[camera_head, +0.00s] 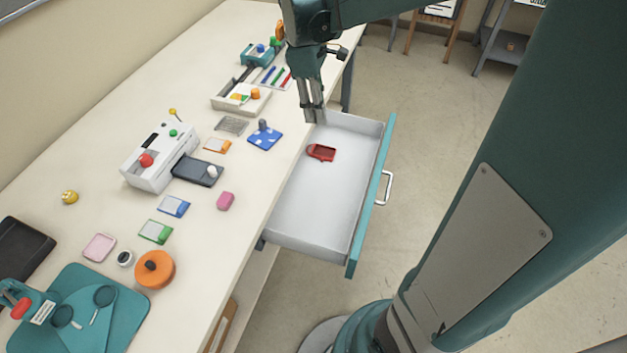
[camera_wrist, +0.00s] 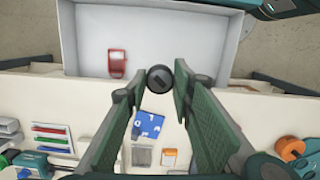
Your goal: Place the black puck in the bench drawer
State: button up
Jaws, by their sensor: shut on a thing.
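The black puck (camera_wrist: 160,79) sits between the fingertips of my gripper (camera_wrist: 158,88) in the wrist view, and the fingers are shut on it. In the head view my gripper (camera_head: 313,112) points down at the far left corner of the open bench drawer (camera_head: 312,205), near the bench edge; I cannot make out the puck there. The drawer is pulled out, with pale grey inside and a teal front. It also shows at the top of the wrist view (camera_wrist: 190,40).
A red tray-like item (camera_head: 321,152) lies in the far part of the drawer; the near part is bare.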

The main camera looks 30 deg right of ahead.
send_over(331, 196)
jog(key=f, duration=0.2)
notch_tip(331, 196, down, 22)
jog(key=shift+w+a+m+b, duration=0.15)
jog(key=shift+a+m+b, duration=0.15)
jog(key=shift+m+b, duration=0.1)
dwell(0.4)
dwell(0.3)
jog(key=shift+f+b, duration=0.9)
jog(key=shift+f, duration=2.15)
jog(key=shift+f+b, duration=0.55)
jog(key=shift+f, duration=1.3)
jog(key=shift+f, duration=0.2)
